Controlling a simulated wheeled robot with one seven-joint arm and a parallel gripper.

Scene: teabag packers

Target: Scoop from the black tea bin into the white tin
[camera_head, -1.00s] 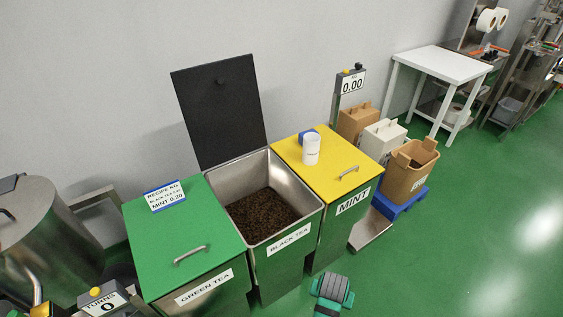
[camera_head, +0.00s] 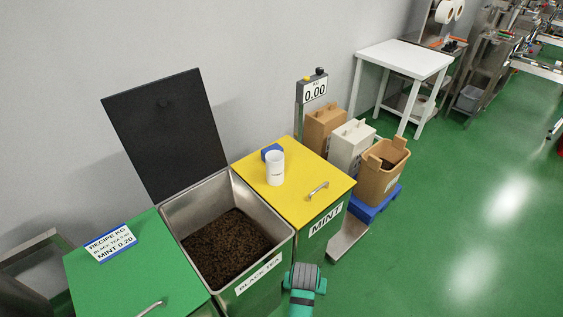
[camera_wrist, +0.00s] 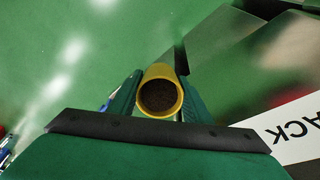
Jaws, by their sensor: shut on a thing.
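The black tea bin (camera_head: 178,226) is open, with its black lid (camera_head: 165,130) tipped up against the wall. Dark brown loose tea (camera_head: 225,245) lies inside. A white cylinder, which looks like the white tin (camera_head: 275,170), stands upright on the yellow lid of the mint bin. My gripper (camera_wrist: 158,92) is shut on a yellow round-ended thing (camera_wrist: 161,71) with a brown inside, seen end-on in the wrist view; it may be the scoop. The wrist view shows it over the green floor, beside the bin's front label (camera_wrist: 295,125). In the head view my arm is at the bottom, right of the black tea bin.
The mint bin (camera_head: 298,200) stands right of the black tea bin, and the closed green tea bin (camera_head: 135,265) stands left. A scale display (camera_head: 315,91) reads 0.00. Cartons and a brown tub (camera_head: 378,180) on a blue base stand farther right. Green floor on the right is clear.

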